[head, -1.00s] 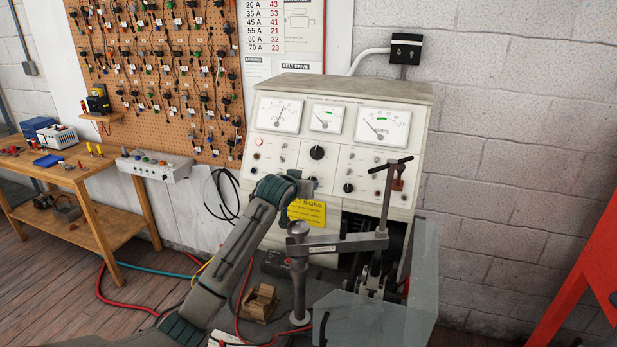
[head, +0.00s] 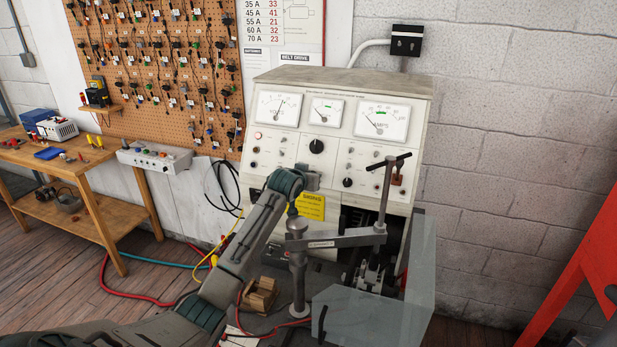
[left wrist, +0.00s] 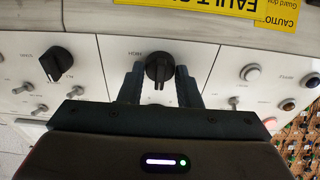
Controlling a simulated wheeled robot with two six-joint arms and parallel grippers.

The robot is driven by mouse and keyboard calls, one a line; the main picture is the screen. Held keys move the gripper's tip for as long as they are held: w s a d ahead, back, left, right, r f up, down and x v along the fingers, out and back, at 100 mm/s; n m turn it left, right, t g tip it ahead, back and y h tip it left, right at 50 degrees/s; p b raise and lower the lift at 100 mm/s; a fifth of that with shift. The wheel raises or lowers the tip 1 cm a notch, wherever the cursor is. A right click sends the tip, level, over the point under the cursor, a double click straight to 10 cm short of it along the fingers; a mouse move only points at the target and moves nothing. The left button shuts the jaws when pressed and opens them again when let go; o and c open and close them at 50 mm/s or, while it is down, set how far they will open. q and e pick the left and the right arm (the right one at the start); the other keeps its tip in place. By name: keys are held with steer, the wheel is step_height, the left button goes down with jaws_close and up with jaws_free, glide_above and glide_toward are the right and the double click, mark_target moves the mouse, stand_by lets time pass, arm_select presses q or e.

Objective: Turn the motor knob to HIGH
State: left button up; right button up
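In the left wrist view, which is upside-down, the black motor knob (left wrist: 159,68) sits on the white panel with the word HIGH printed at its upper left. Its raised grip runs about vertically in that picture. My left gripper (left wrist: 160,75) straddles the knob, one finger on each side, with narrow gaps visible beside the raised grip; firm contact does not show. In the head view my left gripper (head: 311,179) is at the lower middle of the test bench panel (head: 300,165) and hides the knob. My right gripper is in neither view.
Another black knob (left wrist: 56,64) and several toggle switches flank it. A larger black knob (head: 316,146) sits above my gripper. A yellow sign (head: 311,207) is just below. The clamp arm (head: 340,240) and clear guard (head: 385,310) stand close in front of the bench.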

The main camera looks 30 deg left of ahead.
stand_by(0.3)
arm_select(q)
steer(key=shift+m, duration=1.1)
steer(key=m+h, duration=0.1)
steer(key=m, duration=0.3)
steer(key=shift+m, duration=0.4)
steer(key=m+b, duration=0.1)
steer(key=m, duration=0.5)
steer(key=shift+m+h, duration=0.3)
steer(key=m, duration=0.4)
steer(key=shift+a+m+g+b, duration=0.1)
steer(key=shift+m+g+b, duration=0.2)
steer(key=shift+g, duration=0.1)
steer(key=shift+m+g, duration=0.3)
steer(key=shift+m, duration=1.9)
